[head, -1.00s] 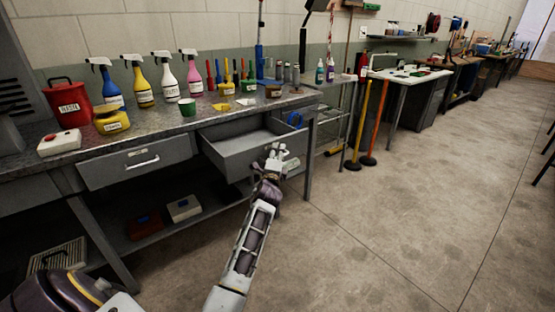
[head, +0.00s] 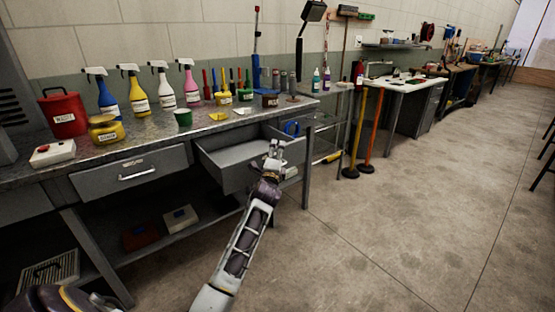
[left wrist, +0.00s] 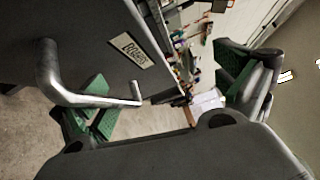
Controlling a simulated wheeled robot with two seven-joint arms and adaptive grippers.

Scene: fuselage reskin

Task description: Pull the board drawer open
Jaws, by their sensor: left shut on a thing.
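The board drawer (head: 228,179) is a grey drawer at the right end of the workbench. It stands well out from the bench, and its inside looks empty. My left gripper (head: 273,152) is at the drawer's front face. In the left wrist view, the bent metal handle (left wrist: 88,98) crosses beside the green-padded fingers of my left gripper (left wrist: 168,92), which is shut on it. A label (left wrist: 132,50) that seems to read BOARD is on the drawer front (left wrist: 75,25). My right gripper does not show.
A second grey drawer (head: 132,172) to the left is closed. Spray bottles, a red can (head: 64,112) and cups stand on the benchtop (head: 150,132). Two boxes lie on the lower shelf. The floor (head: 400,220) to the right is clear.

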